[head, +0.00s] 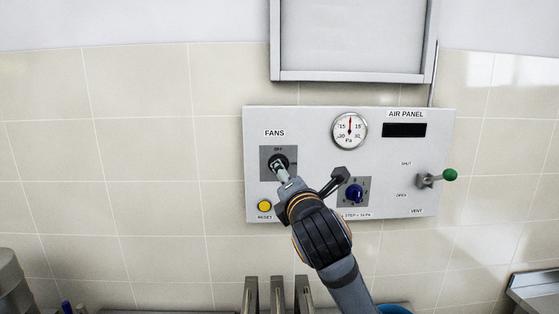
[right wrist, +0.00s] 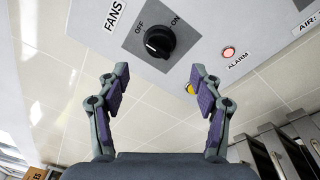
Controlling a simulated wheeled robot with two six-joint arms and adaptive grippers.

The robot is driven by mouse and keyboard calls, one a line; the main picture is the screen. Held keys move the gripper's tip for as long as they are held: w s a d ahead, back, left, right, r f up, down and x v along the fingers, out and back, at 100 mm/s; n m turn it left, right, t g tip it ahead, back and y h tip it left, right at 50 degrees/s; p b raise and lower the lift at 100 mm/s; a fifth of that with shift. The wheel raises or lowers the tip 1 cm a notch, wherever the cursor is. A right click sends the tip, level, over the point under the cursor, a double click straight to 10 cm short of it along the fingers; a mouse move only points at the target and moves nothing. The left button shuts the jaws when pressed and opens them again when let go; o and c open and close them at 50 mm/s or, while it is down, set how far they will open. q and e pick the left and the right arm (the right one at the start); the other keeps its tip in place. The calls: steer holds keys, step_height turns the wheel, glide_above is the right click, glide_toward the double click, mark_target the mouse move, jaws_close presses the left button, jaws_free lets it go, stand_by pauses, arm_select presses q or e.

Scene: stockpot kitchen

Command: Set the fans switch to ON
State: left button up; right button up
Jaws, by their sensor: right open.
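The black round fans switch (head: 279,163) sits on a grey plate under the FANS label at the panel's left. It also shows in the right wrist view (right wrist: 159,42), with OFF and ON printed beside it. My right gripper (head: 312,170) is in front of the panel, one finger overlapping the switch in the head view. In the right wrist view the gripper (right wrist: 160,80) is open and empty, its fingers spread below the switch and apart from it. My left gripper is not in view.
The air panel (head: 300,120) carries a gauge (head: 350,131), a blue knob (head: 354,193), a yellow reset button (head: 264,206) and a green-tipped vent lever (head: 449,175). A red alarm lamp (right wrist: 228,53) glows in the right wrist view. A framed box (head: 350,40) hangs above.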

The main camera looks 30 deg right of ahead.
steer(key=p+x, duration=0.5)
steer(key=x, duration=0.4)
steer(key=shift+a, duration=0.15)
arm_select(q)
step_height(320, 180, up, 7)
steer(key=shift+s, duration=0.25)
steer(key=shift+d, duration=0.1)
arm_select(e)
steer(key=shift+s, duration=0.1)
steer(key=c, duration=1.1)
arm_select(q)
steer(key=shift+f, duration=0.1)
arm_select(e)
steer(key=shift+c, duration=0.2)
